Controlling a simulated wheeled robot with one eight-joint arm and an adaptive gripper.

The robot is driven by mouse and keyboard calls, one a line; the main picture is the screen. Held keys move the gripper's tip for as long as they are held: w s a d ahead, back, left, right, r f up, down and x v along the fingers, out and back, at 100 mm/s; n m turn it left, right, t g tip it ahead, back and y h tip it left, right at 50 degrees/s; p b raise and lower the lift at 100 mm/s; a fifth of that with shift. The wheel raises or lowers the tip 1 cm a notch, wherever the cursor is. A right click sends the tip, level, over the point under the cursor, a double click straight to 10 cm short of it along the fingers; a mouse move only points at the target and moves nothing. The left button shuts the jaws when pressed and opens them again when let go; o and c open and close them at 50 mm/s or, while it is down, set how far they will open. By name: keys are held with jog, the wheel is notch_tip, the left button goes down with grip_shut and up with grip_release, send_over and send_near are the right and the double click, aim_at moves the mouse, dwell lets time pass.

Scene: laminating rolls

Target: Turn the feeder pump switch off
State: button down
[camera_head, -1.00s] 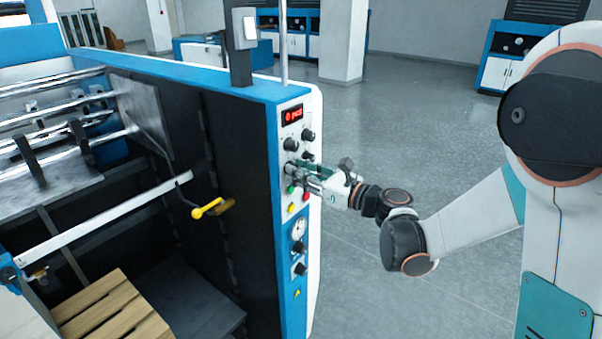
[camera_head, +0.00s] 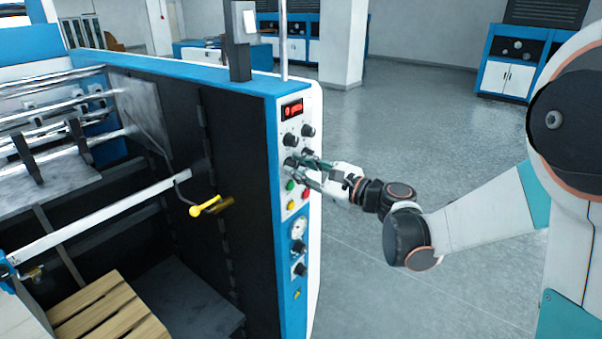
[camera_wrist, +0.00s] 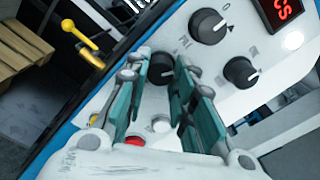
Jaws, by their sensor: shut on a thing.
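The white control panel (camera_head: 300,222) on the end of the blue machine carries several black knobs. My gripper (camera_head: 299,163) reaches it from the right in the head view. In the wrist view my gripper's two teal fingers (camera_wrist: 160,62) are shut on a black knob (camera_wrist: 162,68), one finger on each side. The fingers partly hide this knob, and I cannot read its label or pointer. Two other black knobs, a larger one (camera_wrist: 208,27) and a smaller one (camera_wrist: 240,72), stand clear of the fingers.
A red-lit display (camera_head: 292,110) sits above the knobs. Below my gripper are a green button (camera_head: 290,185) and a red button (camera_head: 305,194). A yellow-handled lever (camera_head: 205,207) is left of the panel. The floor (camera_head: 430,105) behind is open.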

jog(key=n+b, duration=0.1)
jog(key=n, duration=0.4)
jog(key=shift+n, duration=0.3)
dwell(0.4)
jog(key=c, duration=1.3)
grip_release()
jog(key=shift+c, duration=0.2)
jog(key=v, duration=1.2)
